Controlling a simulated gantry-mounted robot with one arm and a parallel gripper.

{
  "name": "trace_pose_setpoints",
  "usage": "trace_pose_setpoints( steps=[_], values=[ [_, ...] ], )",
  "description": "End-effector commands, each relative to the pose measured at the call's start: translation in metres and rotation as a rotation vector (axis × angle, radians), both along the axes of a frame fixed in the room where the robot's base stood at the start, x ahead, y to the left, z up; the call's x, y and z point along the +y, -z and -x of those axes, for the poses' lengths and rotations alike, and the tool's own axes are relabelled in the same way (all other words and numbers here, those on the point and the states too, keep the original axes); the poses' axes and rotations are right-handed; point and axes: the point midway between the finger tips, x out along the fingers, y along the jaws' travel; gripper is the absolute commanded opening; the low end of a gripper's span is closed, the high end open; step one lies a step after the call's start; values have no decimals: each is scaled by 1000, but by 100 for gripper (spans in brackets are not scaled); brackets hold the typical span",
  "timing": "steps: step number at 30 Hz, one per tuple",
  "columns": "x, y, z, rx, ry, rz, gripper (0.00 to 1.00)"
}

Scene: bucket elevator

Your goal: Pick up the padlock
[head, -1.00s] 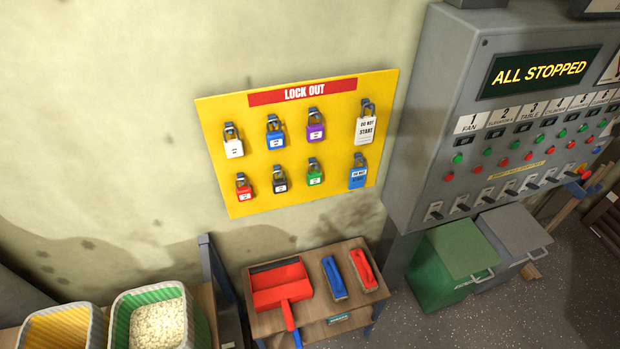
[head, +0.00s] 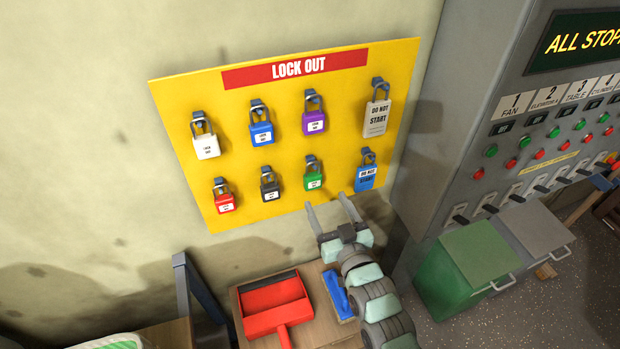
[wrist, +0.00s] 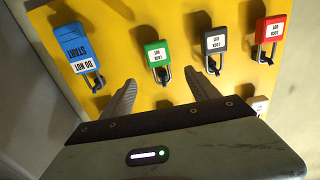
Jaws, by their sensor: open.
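Several padlocks hang on hooks on the yellow lock-out board (head: 170,110). The upper row has a white padlock (head: 206,147), a blue one (head: 262,134) and a purple one (head: 314,123). The lower row has a red one (head: 224,203), a black one (head: 269,190) and a green one (head: 314,181). My gripper (head: 328,203) is open and empty, just below the lower row, right of the green padlock. In the wrist view, upside down, the green padlock (wrist: 154,53) is between and beyond my fingers (wrist: 162,84), with the black padlock (wrist: 213,41) to the right.
The grey control cabinet (head: 480,90) stands to the right. Below are a red dustpan (head: 275,303), a blue brush (head: 337,293) and a green bin (head: 465,265).

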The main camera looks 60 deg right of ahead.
Motion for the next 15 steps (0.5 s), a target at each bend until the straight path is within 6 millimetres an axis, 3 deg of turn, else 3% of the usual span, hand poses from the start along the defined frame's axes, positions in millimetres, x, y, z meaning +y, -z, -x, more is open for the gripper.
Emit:
trace_pose_setpoints(
  steps=[7,15],
  values=[
    [-27,-2,-28,-1,-2,-1,69],
    [-40,2,-42,-1,-1,-3,69]
  ],
)
